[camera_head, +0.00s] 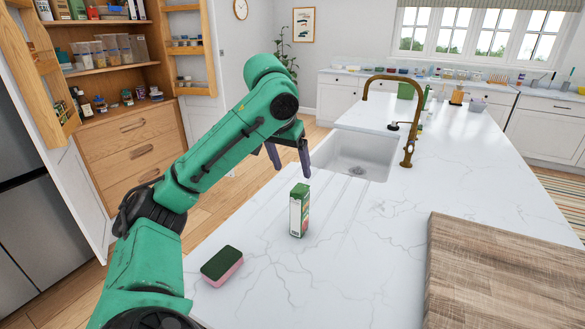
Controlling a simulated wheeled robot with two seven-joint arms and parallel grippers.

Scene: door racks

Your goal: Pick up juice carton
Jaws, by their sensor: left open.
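The juice carton (299,212) stands upright on the white marble counter, in the middle of the head view. It is tall and narrow, with a green top and a white printed side. My left gripper (290,174) is open and empty. Its dark fingers point down, above and just behind the carton in the picture, apart from it. My right gripper is not in view.
A pink and green sponge (222,265) lies on the counter at front left. A wooden board (480,280) covers the front right. The white sink (352,158) with a brass tap (408,150) lies behind the carton. Counter around the carton is clear.

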